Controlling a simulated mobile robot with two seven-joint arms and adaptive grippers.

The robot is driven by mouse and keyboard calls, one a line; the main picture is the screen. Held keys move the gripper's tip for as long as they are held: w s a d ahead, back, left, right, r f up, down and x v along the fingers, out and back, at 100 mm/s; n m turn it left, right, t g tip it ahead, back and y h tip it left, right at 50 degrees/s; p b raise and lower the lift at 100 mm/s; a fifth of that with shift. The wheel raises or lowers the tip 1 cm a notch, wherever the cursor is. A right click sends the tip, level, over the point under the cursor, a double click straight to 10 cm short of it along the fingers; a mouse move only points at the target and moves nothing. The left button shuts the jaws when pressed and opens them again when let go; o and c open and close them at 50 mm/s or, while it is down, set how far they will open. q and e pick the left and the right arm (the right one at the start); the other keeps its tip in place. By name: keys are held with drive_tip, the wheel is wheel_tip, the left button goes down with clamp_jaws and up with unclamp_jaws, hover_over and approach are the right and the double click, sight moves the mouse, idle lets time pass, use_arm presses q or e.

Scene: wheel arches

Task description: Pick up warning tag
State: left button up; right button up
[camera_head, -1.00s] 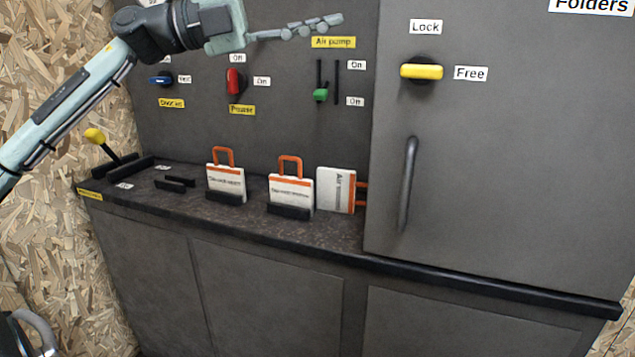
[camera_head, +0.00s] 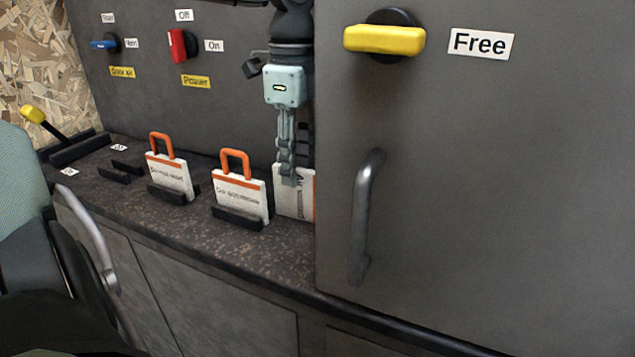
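Three white warning tags with orange trim show on the dark counter. The left tag (camera_head: 170,176) and the middle tag (camera_head: 240,196) stand upright in black holders, with orange loop handles on top. My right gripper is not in view.
The tall grey cabinet (camera_head: 450,180) with a handle (camera_head: 367,215) and a yellow knob (camera_head: 384,40) closes off the right. A red switch (camera_head: 177,45) and a blue switch (camera_head: 104,44) sit on the back panel. A yellow-topped lever (camera_head: 33,114) stands at left.

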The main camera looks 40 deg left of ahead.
sight(302, 218)
use_arm(q)
drive_tip(key=f, duration=0.7)
drive_tip(key=shift+w+d+f, duration=0.1)
drive_tip(key=shift+w+d, duration=0.05)
drive_tip(key=shift+d, duration=0.1)
drive_tip(key=shift+c, duration=0.5)
clamp_jaws()
